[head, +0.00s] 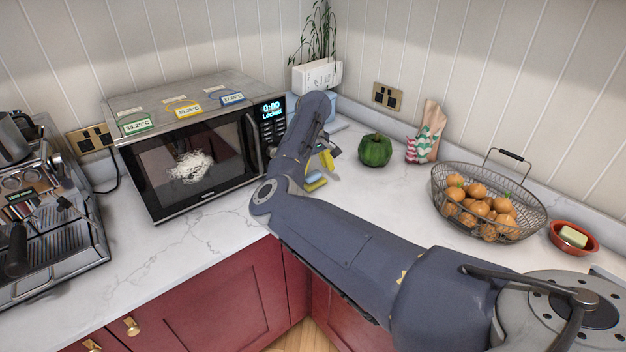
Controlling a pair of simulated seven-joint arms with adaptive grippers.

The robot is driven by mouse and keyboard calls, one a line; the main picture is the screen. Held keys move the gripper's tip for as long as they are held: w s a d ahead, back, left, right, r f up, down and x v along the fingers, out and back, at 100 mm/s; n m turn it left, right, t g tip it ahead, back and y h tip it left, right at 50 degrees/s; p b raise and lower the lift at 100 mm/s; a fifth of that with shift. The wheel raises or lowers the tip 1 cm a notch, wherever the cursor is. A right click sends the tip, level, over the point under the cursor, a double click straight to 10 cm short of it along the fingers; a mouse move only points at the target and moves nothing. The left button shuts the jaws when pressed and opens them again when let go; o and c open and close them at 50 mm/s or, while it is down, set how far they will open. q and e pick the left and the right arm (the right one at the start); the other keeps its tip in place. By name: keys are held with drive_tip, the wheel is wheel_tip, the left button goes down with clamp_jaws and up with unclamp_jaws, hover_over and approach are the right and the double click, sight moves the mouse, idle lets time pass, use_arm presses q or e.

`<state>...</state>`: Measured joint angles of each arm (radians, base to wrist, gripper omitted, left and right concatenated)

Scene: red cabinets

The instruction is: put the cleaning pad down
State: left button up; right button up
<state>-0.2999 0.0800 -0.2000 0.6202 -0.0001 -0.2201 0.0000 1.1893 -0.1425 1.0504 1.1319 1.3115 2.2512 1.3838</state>
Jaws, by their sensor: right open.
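The cleaning pad (316,184), a small blue and yellow block, shows on the white counter just right of the microwave. It appears to lie on the counter, partly behind my right forearm. My right gripper (328,158) is open, beyond the pad and close to it. My wrist hides much of the gripper, and I cannot tell whether a finger touches the pad. My left gripper is out of view.
The microwave (200,190) has a white smear on its door. A coffee machine (60,255) stands at left.

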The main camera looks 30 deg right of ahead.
sight(313, 173)
wheel_tip(313, 173, up, 10)
drive_tip(key=shift+f, duration=0.1)
idle(0.4)
